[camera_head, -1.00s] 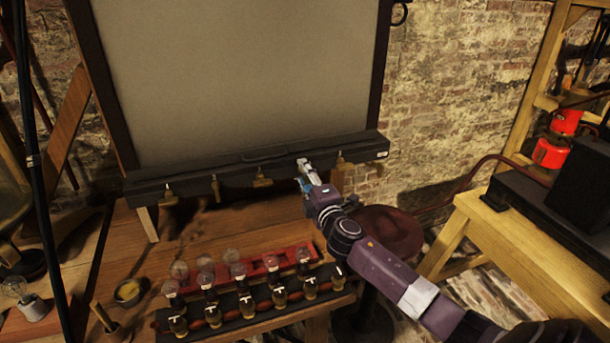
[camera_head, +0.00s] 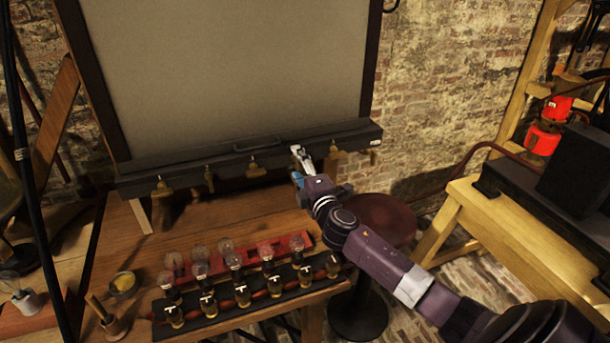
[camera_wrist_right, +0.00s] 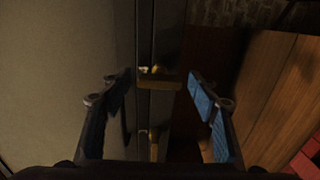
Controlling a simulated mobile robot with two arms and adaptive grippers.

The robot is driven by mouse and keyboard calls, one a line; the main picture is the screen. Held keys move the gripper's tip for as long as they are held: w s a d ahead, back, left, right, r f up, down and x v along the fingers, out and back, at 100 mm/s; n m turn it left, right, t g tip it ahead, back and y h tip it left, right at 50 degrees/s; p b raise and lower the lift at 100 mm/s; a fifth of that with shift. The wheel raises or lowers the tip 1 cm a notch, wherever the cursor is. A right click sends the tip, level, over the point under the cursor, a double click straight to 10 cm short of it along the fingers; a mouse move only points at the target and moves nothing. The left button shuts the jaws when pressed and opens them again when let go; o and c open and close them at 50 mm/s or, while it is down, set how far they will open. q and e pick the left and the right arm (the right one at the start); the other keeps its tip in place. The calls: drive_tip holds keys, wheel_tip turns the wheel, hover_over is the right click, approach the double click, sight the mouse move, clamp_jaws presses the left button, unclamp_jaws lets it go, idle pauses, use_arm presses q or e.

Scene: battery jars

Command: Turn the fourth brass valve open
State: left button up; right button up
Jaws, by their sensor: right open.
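Several brass valves hang along the dark bar under the grey panel. In the head view the first (camera_head: 162,187), second (camera_head: 209,179) and third (camera_head: 255,169) show from the left, and another (camera_head: 334,156) shows right of my right gripper (camera_head: 300,157). The fingers are at the bar, covering the place between the third and that right-hand valve. In the right wrist view the open fingers (camera_wrist_right: 150,98) stand either side of a brass valve (camera_wrist_right: 158,78), apart from it. A second brass valve (camera_wrist_right: 153,145) shows lower down. My left gripper is not in view.
A black rack with several glass-topped jars (camera_head: 242,294) and a red rack (camera_head: 298,242) stand on the wooden table (camera_head: 235,213). A round dark red stool (camera_head: 385,220) is below my right arm. A yellow wooden bench (camera_head: 470,212) stands at the right.

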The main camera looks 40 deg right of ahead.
drive_tip(key=v, duration=1.1)
drive_tip(key=shift+s, duration=0.2)
drive_tip(key=shift+a, duration=0.15)
